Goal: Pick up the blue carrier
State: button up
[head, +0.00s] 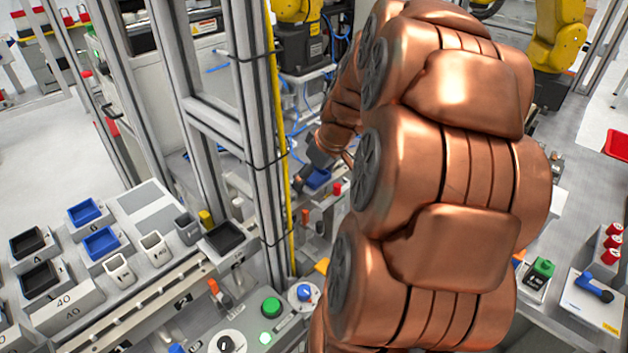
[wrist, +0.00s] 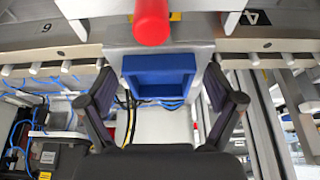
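In the wrist view a blue carrier (wrist: 160,66), a small open rectangular box, sits upper centre at the edge of a grey surface. It also shows in the head view (head: 319,178), small and partly covered by my gripper. My gripper (wrist: 158,88) is open, with one dark finger on each side of the carrier and visible gaps to both. No contact shows; how deep the carrier sits between the fingers I cannot tell.
A red cylinder (wrist: 152,22) stands close by the carrier. A metal frame post (head: 258,130) with a yellow strip stands left of my arm. Other blue bins (head: 101,243) and black bins sit on the left bench. Yellow robot arms (head: 556,35) stand behind.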

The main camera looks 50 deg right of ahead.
aim_at(314, 179)
jog(key=c, duration=0.5)
jog(key=shift+r+b, duration=1.3)
jog(key=shift+r, duration=3.75)
